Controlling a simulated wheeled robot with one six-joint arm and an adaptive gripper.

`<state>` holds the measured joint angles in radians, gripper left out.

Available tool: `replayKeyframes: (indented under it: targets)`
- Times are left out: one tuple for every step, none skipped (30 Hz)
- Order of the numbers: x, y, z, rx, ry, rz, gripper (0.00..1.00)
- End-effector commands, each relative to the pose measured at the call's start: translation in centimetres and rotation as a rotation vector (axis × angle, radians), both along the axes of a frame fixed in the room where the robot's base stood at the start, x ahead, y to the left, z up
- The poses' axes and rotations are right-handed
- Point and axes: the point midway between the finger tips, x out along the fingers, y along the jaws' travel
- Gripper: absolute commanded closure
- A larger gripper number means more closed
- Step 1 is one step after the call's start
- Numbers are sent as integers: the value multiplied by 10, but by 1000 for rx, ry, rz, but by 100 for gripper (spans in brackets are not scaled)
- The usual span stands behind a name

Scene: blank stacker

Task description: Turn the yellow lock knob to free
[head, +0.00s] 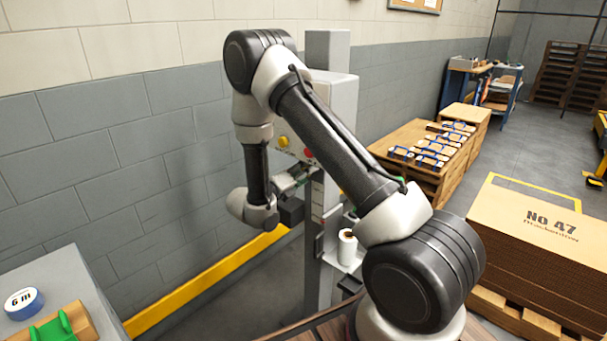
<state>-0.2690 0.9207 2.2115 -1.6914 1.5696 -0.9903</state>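The yellow lock knob (283,141) is a small round yellow spot on the pale front panel of the grey machine (333,92), left of a red button (308,153). Which way the knob points is too small to tell. My gripper (302,176) is in front of the machine, a little below the knob and the red button, and appears apart from the knob. My arm crosses the machine and covers much of it. The fingers are small and partly hidden, so I cannot tell whether they are open or shut.
A white cylinder (347,248) stands on a small bracket of the machine. A grey table (85,290) with a blue-rimmed roll (24,302) and a green part (52,329) is at lower left. Stacked cardboard (530,225) sits on a pallet at right. A yellow rail (205,282) runs along the wall.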

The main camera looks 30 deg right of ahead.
Motion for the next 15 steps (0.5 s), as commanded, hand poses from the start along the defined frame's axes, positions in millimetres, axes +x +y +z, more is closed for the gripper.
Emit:
replayKeyframes:
  targets:
    - [0,0,0,0,0,0,44]
    - [0,0,0,0,0,0,44]
    - [0,0,0,0,0,0,44]
    - [0,0,0,0,0,0,44]
    - [0,0,0,0,0,0,47]
    - [0,0,0,0,0,0,54]
    - [0,0,0,0,0,0,60]
    - [0,0,0,0,0,0,65]
    - [0,0,0,0,0,0,73]
    - [0,0,0,0,0,0,78]
    - [0,0,0,0,0,0,84]
    - [0,0,0,0,0,0,90]
    - [0,0,0,0,0,0,90]
    - [0,0,0,0,0,0,90]
    - [0,0,0,0,0,0,90]
